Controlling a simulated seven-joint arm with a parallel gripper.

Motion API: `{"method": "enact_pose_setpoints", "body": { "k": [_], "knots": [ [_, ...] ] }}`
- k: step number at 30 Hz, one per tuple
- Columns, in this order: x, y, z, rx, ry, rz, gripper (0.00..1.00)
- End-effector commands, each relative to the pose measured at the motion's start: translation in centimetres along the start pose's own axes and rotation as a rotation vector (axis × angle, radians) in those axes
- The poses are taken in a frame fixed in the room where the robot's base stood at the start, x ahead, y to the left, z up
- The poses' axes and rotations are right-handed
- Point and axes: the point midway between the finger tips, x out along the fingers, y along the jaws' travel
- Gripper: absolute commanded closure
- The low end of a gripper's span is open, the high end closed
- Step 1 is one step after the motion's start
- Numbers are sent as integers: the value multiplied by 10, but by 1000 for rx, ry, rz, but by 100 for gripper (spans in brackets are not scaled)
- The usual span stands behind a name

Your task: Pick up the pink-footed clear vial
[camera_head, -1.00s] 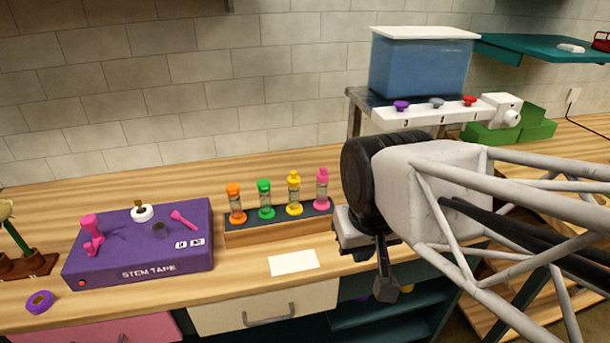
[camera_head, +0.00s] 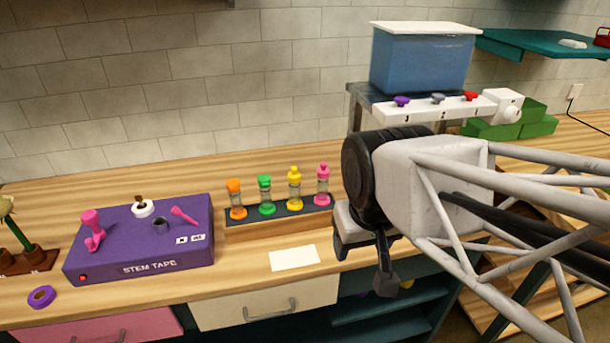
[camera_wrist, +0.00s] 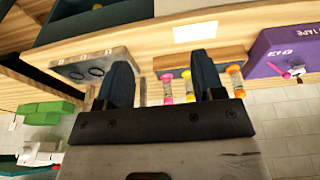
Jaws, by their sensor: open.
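The pink-footed clear vial (camera_head: 322,186) stands upright with its pink cap at the right end of a row in a dark-topped wooden rack (camera_head: 275,235). In the wrist view, which is upside down, the pink vial (camera_wrist: 167,88) appears between the two fingers, farther off. My gripper (camera_head: 363,265) is open and empty, to the right of the rack and nearer the front, over the counter's front edge. Its fingers (camera_wrist: 163,75) are spread wide in the wrist view. Nothing touches the vial.
Yellow (camera_head: 294,190), green (camera_head: 265,196) and orange (camera_head: 236,200) vials stand left of the pink one. A white card (camera_head: 294,258) lies before the rack. A purple stem tape box (camera_head: 140,240) stands left. A raised shelf with a blue bin (camera_head: 421,62) is behind right.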

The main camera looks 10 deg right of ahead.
Motion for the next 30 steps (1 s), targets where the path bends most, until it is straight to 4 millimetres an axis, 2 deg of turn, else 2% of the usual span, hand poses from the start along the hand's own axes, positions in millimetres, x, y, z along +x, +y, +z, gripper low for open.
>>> {"method": "enact_pose_setpoints", "body": {
  "k": [8,14,20,30],
  "knots": [
    [0,0,-1,0,2,0,38],
    [9,1,-12,2,41,3,38],
    [28,4,-43,6,155,9,38],
    [70,13,-112,12,442,19,38]
  ]
}}
